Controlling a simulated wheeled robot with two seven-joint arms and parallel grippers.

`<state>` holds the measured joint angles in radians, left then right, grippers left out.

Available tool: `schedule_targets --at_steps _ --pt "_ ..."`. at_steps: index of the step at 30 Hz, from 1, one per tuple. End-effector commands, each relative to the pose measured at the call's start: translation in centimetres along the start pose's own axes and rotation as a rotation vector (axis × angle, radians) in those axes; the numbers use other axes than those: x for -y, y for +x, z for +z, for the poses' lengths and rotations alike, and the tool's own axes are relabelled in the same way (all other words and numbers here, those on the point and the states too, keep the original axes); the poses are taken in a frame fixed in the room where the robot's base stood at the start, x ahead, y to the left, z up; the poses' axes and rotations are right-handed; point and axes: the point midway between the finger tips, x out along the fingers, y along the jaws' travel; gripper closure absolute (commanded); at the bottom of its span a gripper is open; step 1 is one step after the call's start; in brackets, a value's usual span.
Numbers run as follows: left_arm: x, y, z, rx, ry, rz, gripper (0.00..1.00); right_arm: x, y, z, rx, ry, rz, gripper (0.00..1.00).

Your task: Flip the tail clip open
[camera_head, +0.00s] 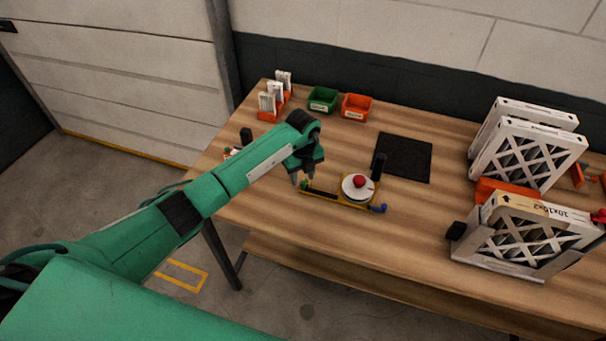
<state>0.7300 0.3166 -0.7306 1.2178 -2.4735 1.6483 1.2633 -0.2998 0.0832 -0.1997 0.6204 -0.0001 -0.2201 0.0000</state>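A low yellow fixture (340,201) lies near the front edge of the table. It carries a white round disc (354,191) with a red knob (359,181), a dark upright post (378,166) behind it, and a blue knob (379,208) at its right end. A small green piece (305,185) shows at its left end. I cannot tell which part is the tail clip. My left gripper (302,180) points down at the fixture's left end, its fingers apart, close to the green piece. Whether it touches is too small to tell. My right gripper is out of view.
A black mat (403,157) lies behind the fixture. Green (322,99) and orange (356,106) bins and an orange rack (273,107) of small white filters stand at the back. Large boxed filters (528,154) stand at the right. Bare wood lies between.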

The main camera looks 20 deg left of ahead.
Motion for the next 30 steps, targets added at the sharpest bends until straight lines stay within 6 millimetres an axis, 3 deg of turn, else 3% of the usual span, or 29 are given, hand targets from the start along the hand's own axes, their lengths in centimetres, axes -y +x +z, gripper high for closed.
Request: schedule_targets --at_steps 6,14,20,30 --pt "0.0 1.5 -0.1 -0.001 0.001 0.000 0.61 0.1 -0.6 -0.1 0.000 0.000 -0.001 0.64" --pt "0.0 1.7 0.0 0.000 0.001 -0.001 0.61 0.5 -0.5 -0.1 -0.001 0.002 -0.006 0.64" --pt "0.0 1.7 0.0 0.000 0.001 -0.001 0.98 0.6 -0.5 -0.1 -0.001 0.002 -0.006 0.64" --pt "-0.1 1.8 0.1 0.002 0.031 0.000 1.00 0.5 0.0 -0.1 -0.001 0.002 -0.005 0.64"
